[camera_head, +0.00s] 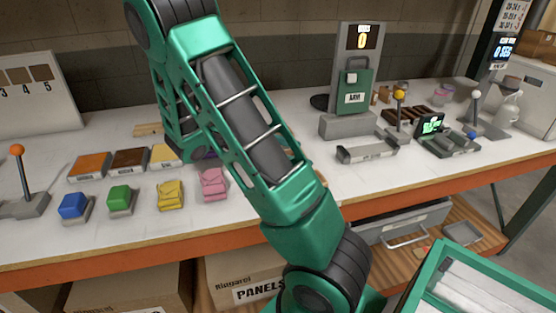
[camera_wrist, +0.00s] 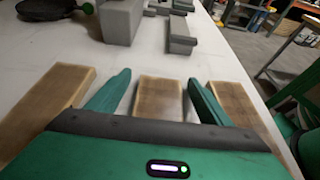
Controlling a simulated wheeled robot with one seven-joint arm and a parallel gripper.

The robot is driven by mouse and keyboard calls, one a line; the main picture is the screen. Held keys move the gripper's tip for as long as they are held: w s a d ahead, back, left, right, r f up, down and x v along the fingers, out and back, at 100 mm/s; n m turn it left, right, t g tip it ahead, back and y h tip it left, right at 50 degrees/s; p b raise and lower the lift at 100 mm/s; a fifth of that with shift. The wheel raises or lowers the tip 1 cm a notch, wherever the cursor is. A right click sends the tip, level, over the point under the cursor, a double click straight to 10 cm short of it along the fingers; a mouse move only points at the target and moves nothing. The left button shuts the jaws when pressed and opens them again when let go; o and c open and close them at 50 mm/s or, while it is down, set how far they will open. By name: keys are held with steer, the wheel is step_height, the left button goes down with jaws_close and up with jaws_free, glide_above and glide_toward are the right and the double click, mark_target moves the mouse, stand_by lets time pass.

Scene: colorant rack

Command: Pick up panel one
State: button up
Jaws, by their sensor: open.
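In the wrist view, three plain wooden panels lie on the white table: a left panel (camera_wrist: 48,105), a middle panel (camera_wrist: 159,98) and a right panel (camera_wrist: 240,108). I cannot tell which of them is panel one. My gripper (camera_wrist: 158,78) is open, its two green fingers spread to either side of the middle panel. Nothing is held between them. Whether the fingers touch the panel is unclear. The near ends of the panels are hidden behind my gripper's body. In the head view my arm hides the gripper, and a piece of wood (camera_head: 148,129) shows left of the arm.
Orange (camera_head: 89,165) and brown (camera_head: 129,160) swatch blocks, blue (camera_head: 74,206) and green (camera_head: 121,199) buttons and an orange-knobbed lever (camera_head: 17,150) stand at left. A grey machine (camera_head: 354,80) and a console (camera_head: 447,140) stand at right. A box marked PANELS (camera_head: 225,270) is below.

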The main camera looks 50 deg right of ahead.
steer(key=shift+c, duration=0.6)
steer(key=c, duration=1)
steer(key=shift+r, duration=0.1)
steer(key=shift+c, duration=0.2)
